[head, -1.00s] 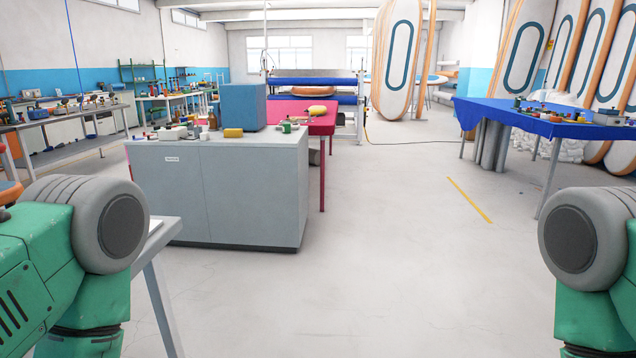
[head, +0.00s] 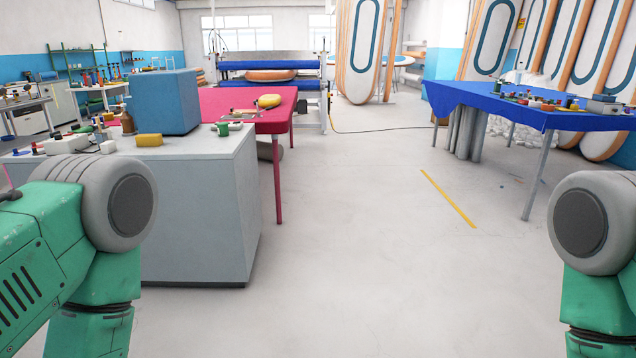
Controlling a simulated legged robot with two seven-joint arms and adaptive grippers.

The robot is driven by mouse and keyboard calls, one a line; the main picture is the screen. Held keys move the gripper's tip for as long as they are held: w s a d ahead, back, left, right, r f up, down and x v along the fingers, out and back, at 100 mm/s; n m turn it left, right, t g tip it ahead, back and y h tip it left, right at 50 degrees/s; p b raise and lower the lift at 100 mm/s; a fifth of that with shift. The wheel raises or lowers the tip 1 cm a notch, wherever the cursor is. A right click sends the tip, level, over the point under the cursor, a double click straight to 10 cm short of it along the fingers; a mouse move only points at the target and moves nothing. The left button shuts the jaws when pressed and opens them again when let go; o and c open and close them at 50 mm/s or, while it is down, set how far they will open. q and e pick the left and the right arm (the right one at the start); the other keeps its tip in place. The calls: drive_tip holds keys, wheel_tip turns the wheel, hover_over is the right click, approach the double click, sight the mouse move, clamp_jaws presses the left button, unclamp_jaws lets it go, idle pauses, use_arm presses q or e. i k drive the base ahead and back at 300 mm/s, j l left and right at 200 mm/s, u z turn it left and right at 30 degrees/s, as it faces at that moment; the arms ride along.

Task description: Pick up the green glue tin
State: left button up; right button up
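A small green object (head: 222,129), possibly the green glue tin, sits near the far right edge of the grey cabinet's (head: 195,220) top. It has a pale part beside it and is too small to identify surely. Other small green items show on the left of the same top, also too small to tell. Only the upper parts of my two arms show, at the lower left and lower right. Neither gripper is in view.
A blue box (head: 165,101) and a yellow block (head: 149,140) stand on the cabinet. A red table (head: 215,103) is behind it. A blue-covered table (head: 470,98) with several small items stands at right. The floor (head: 370,250) between is clear.

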sight(223, 129)
drive_tip(key=i, duration=1.95)
